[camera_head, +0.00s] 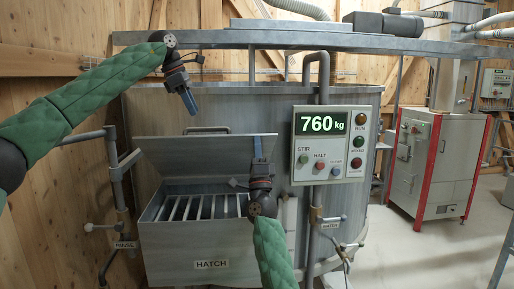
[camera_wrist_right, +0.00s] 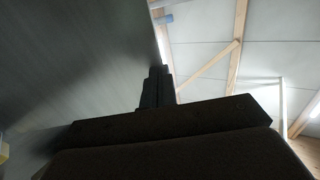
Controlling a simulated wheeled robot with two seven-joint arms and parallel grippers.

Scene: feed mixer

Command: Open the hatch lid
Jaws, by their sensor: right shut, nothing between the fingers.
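The hatch lid (camera_head: 200,155) is a grey metal plate with a bar handle (camera_head: 207,129) at its top edge. It stands raised and tilted over the hatch box (camera_head: 190,262), whose bars show below. My right gripper (camera_head: 257,147) points up at the lid's right end, shut and empty; whether it touches the lid is unclear. In the right wrist view its dark fingertips (camera_wrist_right: 157,85) are together beside a large grey surface (camera_wrist_right: 70,60), probably the lid. My left gripper (camera_head: 190,102) hangs above the lid, apart from it, pointing down; its finger gap cannot be made out.
A control panel (camera_head: 327,145) reading 760 kg is right of the lid, with a grey pipe (camera_head: 322,75) above it. A metal beam (camera_head: 330,40) crosses overhead. The rinse pipe (camera_head: 117,190) stands left of the hatch, and the water valve (camera_head: 325,222) is to its right.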

